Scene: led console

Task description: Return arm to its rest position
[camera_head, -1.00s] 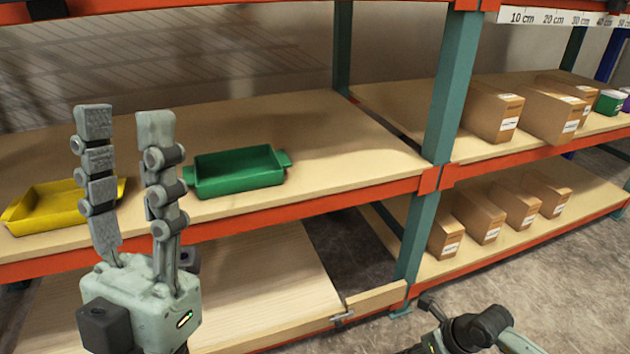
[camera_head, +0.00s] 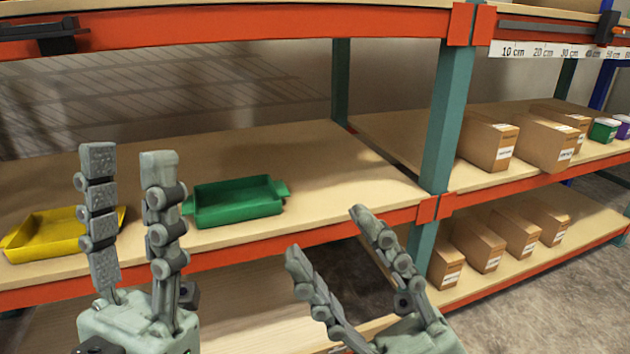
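My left gripper (camera_head: 128,158) stands upright at the left, fingers pointing up and apart, with nothing between them. It is in front of the shelf and overlaps the view between the yellow tray (camera_head: 50,240) and the green tray (camera_head: 237,203). My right gripper (camera_head: 326,232) is at the lower middle, fingers tilted up and to the left, spread wide and empty. It shows in front of the shelf's lower part, below and right of the green tray.
The wooden shelf board (camera_head: 300,150) has free room behind the trays. A teal post (camera_head: 447,125) and orange beams (camera_head: 330,232) frame it. Cardboard boxes (camera_head: 487,145) stand on the right shelves, with a small green container (camera_head: 604,130) and a purple one.

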